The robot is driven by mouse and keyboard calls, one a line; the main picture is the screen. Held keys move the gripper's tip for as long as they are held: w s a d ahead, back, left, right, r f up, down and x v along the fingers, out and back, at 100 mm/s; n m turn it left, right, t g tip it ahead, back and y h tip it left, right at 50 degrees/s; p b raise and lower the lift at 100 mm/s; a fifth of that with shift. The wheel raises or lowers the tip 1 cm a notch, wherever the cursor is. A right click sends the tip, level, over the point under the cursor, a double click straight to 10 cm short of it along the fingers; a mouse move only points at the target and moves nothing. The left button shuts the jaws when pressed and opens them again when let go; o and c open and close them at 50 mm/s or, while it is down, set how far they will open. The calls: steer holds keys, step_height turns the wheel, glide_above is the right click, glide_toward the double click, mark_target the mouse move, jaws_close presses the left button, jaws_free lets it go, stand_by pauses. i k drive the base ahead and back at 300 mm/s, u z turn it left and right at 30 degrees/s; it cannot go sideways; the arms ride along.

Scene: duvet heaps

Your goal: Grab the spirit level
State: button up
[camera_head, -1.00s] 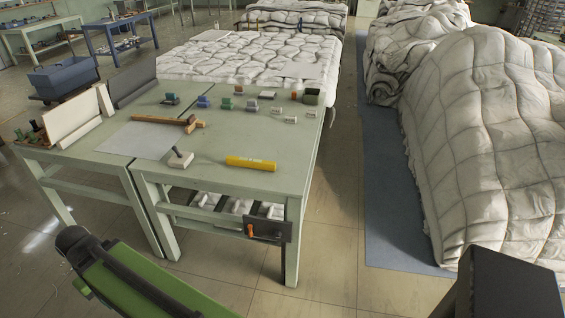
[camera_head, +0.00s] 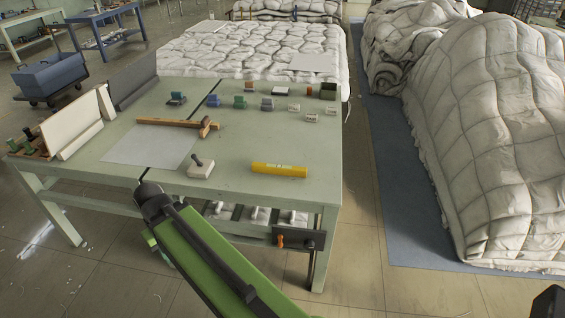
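A yellow bar with dark print (camera_head: 279,170), which looks like the spirit level, lies flat near the front edge of the green table (camera_head: 235,200), right of its middle. It is in full view, and nothing touches it. My green arm (camera_head: 215,255) reaches up from the bottom edge. Its dark rounded end (camera_head: 150,195), apparently a joint, shows in front of the table edge, left of and below the bar. I see no gripper fingers.
A white-and-dark block tool (camera_head: 201,169) lies left of the bar. A wooden mallet-like tool (camera_head: 180,123) and several small blocks lie farther back. A dark plate (camera_head: 299,238) hangs under the front edge. Duvet heaps (camera_head: 490,130) stand right; the aisle floor (camera_head: 358,235) is clear.

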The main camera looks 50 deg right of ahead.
mark_target(264, 168)
steer(key=z, duration=0.3)
steer(key=i, duration=1.05)
steer(key=u, duration=0.25)
